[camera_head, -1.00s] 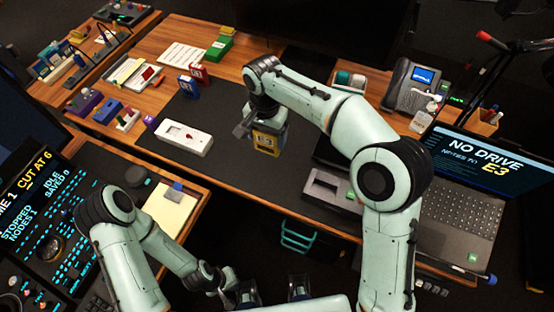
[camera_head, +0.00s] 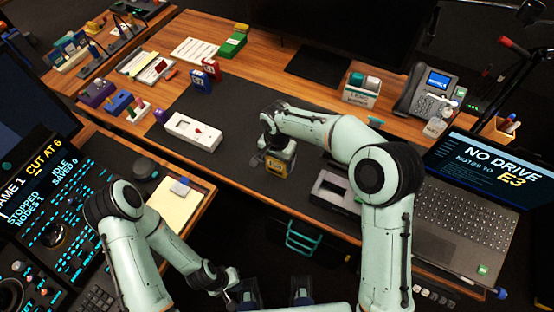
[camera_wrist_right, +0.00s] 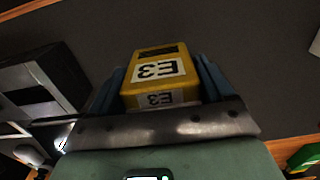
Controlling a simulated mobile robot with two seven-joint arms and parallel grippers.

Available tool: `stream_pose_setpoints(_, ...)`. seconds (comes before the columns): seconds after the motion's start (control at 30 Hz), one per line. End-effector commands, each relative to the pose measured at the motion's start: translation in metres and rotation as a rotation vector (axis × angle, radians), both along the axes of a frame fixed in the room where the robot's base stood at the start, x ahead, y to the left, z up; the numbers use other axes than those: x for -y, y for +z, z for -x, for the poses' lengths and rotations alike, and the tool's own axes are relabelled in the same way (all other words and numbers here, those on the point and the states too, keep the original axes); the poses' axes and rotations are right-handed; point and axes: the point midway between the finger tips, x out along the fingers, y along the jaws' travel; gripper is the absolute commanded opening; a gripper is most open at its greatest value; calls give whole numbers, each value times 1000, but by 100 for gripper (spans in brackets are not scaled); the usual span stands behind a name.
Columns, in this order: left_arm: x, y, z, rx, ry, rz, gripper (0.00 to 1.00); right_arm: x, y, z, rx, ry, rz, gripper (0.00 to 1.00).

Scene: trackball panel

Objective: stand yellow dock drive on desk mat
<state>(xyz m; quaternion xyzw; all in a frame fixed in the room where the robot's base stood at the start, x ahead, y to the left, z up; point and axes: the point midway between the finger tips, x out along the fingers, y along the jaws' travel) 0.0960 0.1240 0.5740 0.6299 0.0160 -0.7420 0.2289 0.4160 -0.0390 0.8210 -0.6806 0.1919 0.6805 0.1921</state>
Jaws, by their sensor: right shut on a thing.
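The yellow drive (camera_head: 276,166), labelled E3, is in my right gripper (camera_head: 272,150) over the front part of the dark desk mat (camera_head: 235,105). In the right wrist view the drive (camera_wrist_right: 155,75) sits between the blue fingers of the right gripper (camera_wrist_right: 160,85), with its label facing the camera. I cannot tell whether its base touches the mat. My left gripper (camera_head: 243,293) is low at the front edge of the picture, away from the drive; its jaws are too unclear to read.
A grey dock (camera_head: 332,188) stands just right of the drive. A white device (camera_head: 193,132) lies to the left, with red and blue boxes (camera_head: 205,73) behind. The laptop (camera_head: 455,215) is at the right. The mat's middle is clear.

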Motion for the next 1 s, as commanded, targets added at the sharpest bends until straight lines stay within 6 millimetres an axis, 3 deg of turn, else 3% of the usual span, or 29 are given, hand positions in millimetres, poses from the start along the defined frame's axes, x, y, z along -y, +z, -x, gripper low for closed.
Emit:
stream_pose_setpoints(0.27,0,-3,1,-1,0,0,0,0,-3,0,0,-1,0,47)
stream_pose_setpoints(0.3,0,-3,1,-1,0,0,0,0,-4,0,0,-1,0,87)
stream_pose_setpoints(0.33,0,-2,1,-1,0,0,0,0,-3,0,0,-1,0,97)
stream_pose_setpoints(0.37,0,-2,1,-1,0,0,0,0,-3,0,0,-1,0,100)
stream_pose_setpoints(0.67,0,2,-1,1,0,0,0,0,4,-1,1,0,0,100)
stream_pose_setpoints(0.77,0,1,-1,1,0,0,0,0,16,-1,4,-2,-1,100)
stream_pose_setpoints(1.0,0,6,-2,2,0,0,0,0,69,-1,5,-1,-2,100)
